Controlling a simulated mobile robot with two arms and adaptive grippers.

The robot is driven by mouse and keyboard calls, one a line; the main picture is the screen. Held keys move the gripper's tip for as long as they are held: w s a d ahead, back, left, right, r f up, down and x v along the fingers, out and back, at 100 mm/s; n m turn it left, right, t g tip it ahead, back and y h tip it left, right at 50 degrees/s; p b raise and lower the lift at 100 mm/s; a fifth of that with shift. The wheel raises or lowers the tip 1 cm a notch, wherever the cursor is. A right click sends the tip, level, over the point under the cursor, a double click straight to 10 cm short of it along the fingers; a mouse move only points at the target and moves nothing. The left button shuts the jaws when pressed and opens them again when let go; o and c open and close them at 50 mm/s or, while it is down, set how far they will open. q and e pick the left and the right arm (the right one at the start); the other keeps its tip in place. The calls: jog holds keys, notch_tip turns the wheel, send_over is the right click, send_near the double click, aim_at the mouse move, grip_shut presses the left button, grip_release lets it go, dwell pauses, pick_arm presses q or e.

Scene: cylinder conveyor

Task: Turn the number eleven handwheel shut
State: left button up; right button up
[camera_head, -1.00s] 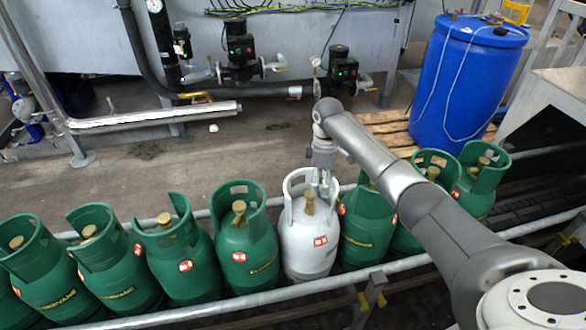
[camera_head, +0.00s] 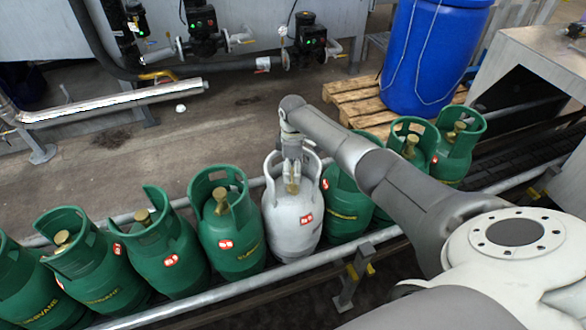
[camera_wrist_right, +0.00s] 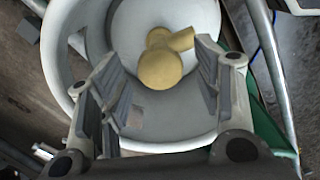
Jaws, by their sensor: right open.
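A white gas cylinder (camera_head: 289,222) stands in a row of green ones, with a red label too small to read. Its brass handwheel (camera_head: 293,187) sits inside the open collar; the wrist view shows it from above as a yellow knob (camera_wrist_right: 160,70) with a side spout. My right gripper (camera_head: 291,168) points down into the collar. In the wrist view its fingers (camera_wrist_right: 158,62) are spread apart, one on each side of the handwheel, with gaps and no visible contact. I cannot read a number eleven anywhere. My left gripper is not in view.
Green cylinders (camera_head: 230,235) stand close on both sides of the white one. A metal rail (camera_head: 235,297) runs along the front of the row. Behind are a blue drum (camera_head: 425,60) on a wooden pallet (camera_head: 352,98) and pipework with valves (camera_head: 203,25).

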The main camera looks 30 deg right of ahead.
jog(key=shift+f, duration=0.3)
jog(key=c, duration=1)
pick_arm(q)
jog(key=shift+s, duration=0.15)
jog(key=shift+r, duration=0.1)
